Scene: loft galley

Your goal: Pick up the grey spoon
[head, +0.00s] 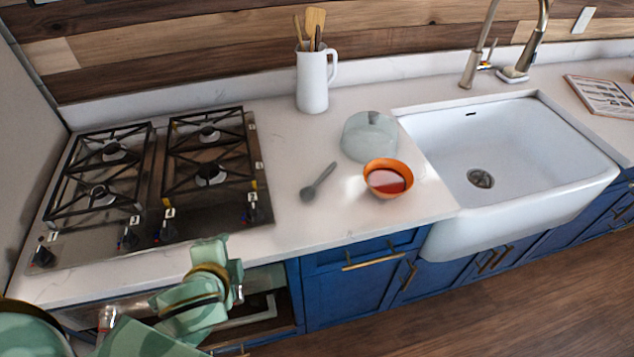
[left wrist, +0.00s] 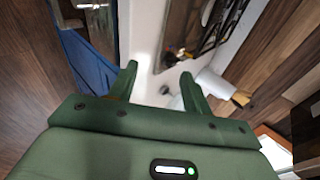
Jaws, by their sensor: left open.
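The grey spoon (head: 318,182) lies on the white counter between the cooktop and the orange bowl, in the head view. Its round end points towards the front edge and its handle towards the back right. My left gripper (head: 228,262) is in front of the counter edge, left of and nearer than the spoon, and apart from it. In the left wrist view its two green fingers (left wrist: 159,73) are spread with nothing clearly held between them. My right gripper is not in view.
An orange bowl with red contents (head: 388,178) and a pale glass-like dome (head: 370,137) stand right of the spoon. A gas cooktop (head: 160,185) is at left, a white utensil jug (head: 312,80) behind, and a white sink (head: 510,150) at right. Counter around the spoon is clear.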

